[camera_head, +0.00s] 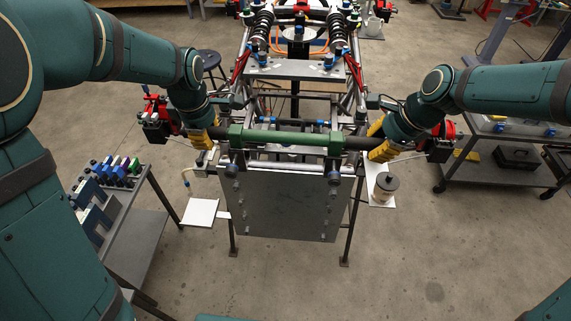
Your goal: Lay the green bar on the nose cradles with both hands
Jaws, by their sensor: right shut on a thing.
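The green bar (285,137) lies level across the front of the tube chassis, with dark end sections. My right gripper (379,143), with yellow fingers, is shut on the bar's right end section. My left gripper (207,136) is at the bar's left end, its yellow fingers against the dark section; whether they are closed does not show clearly. The nose cradles are mostly hidden by the bar and grippers. Whether the bar touches them I cannot tell.
A grey front plate (283,205) hangs below the bar. A small right shelf (380,200) carries a round canister (386,187). A side table (140,235) with blue and green parts stands at left, a dark cart (495,168) at right. The floor in front is clear.

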